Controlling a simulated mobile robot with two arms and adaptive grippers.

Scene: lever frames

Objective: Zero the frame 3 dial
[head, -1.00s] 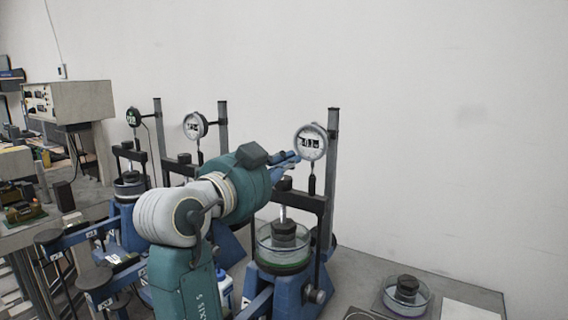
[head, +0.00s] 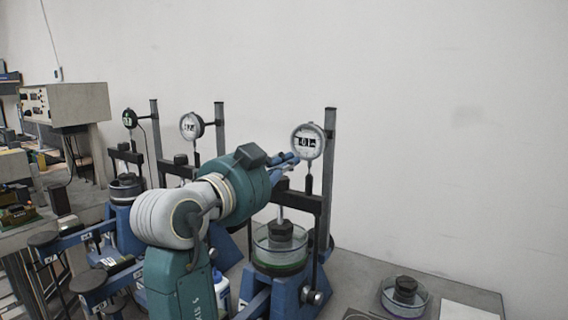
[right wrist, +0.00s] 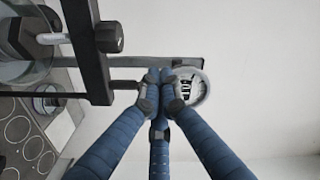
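The nearest dial (head: 307,142), on the rightmost lever frame, has a round white face with a dark readout too small to read surely. No number marking it as frame 3 is legible. My right gripper (head: 292,160) is at this dial's lower left edge. In the right wrist view, its blue fingers (right wrist: 162,78) come together at the tips, with nothing visible between them. The dial face (right wrist: 192,88) shows just right of the tips and partly behind them; whether they touch it I cannot tell. My left gripper is not in view.
Two more dials, a middle one (head: 191,126) and a far one (head: 129,118), stand on frames to the left. A glass dish (head: 279,247) with a dark weight sits below the nearest dial. Another dish (head: 404,296) stands on the bench at right. The wall side is clear.

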